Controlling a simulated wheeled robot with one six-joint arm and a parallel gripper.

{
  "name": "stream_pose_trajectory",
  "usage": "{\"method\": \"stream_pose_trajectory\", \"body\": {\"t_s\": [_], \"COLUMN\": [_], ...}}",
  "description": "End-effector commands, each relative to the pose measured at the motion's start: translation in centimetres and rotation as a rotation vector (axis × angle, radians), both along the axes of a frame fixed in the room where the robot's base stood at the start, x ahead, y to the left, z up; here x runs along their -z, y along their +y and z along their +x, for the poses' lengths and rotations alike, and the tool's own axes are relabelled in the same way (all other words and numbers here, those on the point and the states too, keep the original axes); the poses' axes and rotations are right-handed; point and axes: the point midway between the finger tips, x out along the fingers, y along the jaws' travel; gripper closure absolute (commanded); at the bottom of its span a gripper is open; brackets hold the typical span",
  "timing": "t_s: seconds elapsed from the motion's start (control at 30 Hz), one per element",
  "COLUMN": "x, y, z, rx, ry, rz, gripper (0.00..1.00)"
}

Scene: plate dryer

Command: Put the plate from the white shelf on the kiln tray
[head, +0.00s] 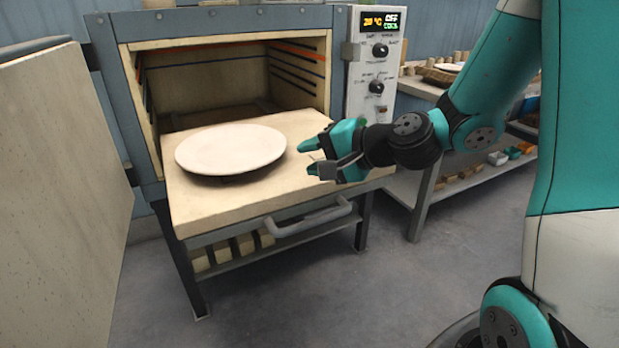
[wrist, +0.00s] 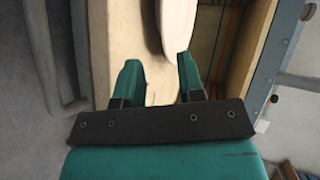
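A white round plate (head: 230,149) lies on the pulled-out kiln tray (head: 190,207) in the head view, towards its left and middle part. Part of the plate (wrist: 177,25) also shows at the top of the wrist view, beyond the fingertips. My gripper (head: 308,157) is over the right part of the tray, just right of the plate and apart from it. In the wrist view its two teal fingers (wrist: 158,75) stand apart with nothing between them but the tray's surface behind. The white shelf cannot be made out for certain.
The kiln chamber (head: 225,80) is open behind the tray, with its door (head: 60,190) swung out at the left. A metal handle (head: 310,217) runs along the tray's front. A control box (head: 374,65) and a bench with pottery (head: 440,80) stand at the right. The floor in front is clear.

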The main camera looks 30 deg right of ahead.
Motion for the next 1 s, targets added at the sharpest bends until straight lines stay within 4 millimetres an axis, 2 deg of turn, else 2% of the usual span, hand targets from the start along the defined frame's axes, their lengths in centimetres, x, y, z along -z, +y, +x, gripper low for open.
{"method": "stream_pose_trajectory", "body": {"t_s": [0.1,0.17,0.2,0.23,0.3,0.4,0.5,0.63,1.0], "x": [-0.6,-0.6,-0.6,-0.5,-0.6,-0.8,-1.2,-1.3,-1.3], "y": [5.8,8.7,10.1,10.8,11.8,11.7,11.2,10.7,10.7], "z": [-3.7,-6.8,-9.0,-10.7,-14.4,-18.6,-21.1,-22.3,-22.3], "rx": [-0.301,-0.501,-0.634,-0.729,-0.927,-1.141,-1.268,-1.332,-1.331], "ry": [-0.001,-0.002,-0.003,-0.003,-0.004,0.001,0.008,0.017,0.02], "rz": [-0.198,-0.338,-0.433,-0.503,-0.651,-0.814,-0.91,-0.955,-0.953], "gripper": [0.64,0.64,0.64,0.64,0.64,0.64,0.64,0.64,0.64]}}
